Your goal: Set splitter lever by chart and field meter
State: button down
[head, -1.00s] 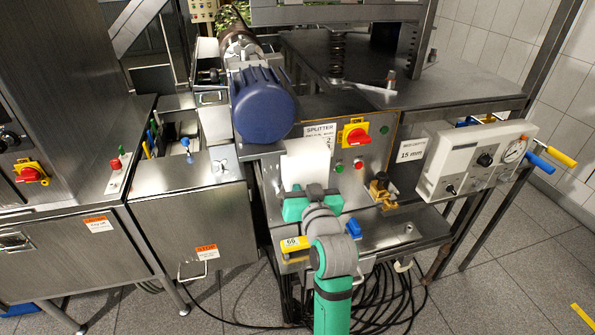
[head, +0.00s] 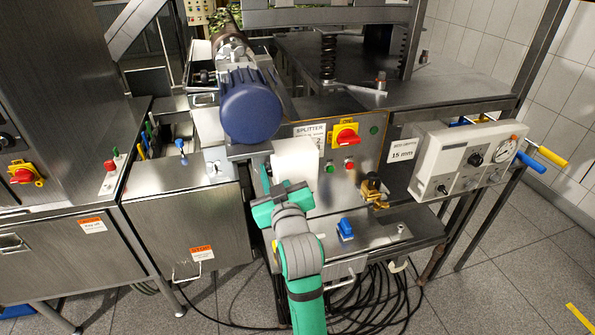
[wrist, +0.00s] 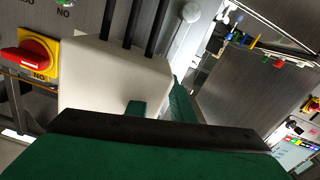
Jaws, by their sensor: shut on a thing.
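My gripper (head: 281,203), with green fingers, is low in front of a white box (head: 296,160) on the splitter panel (head: 325,185). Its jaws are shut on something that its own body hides. I cannot make out the splitter lever. In the wrist view the green fingertips (wrist: 155,108) are close to the white box (wrist: 112,82), which has black rods above it. A gauge unit (head: 470,160) with a dial and knobs hangs at the right. The depth card (head: 402,150) beside it reads 15 mm. A coloured chart (wrist: 300,150) shows at the wrist view's right edge.
A red-and-yellow switch (head: 346,134) is right of the white box. A blue motor (head: 250,103) is above it. Cables lie on the floor below.

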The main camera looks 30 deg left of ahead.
jog(key=shift+s+a, duration=0.15)
jog(key=c, duration=1.5)
grip_release()
jog(key=shift+c, duration=0.2)
jog(key=v, duration=1)
jog(key=shift+s+d, duration=0.3)
jog(key=shift+f, duration=0.1)
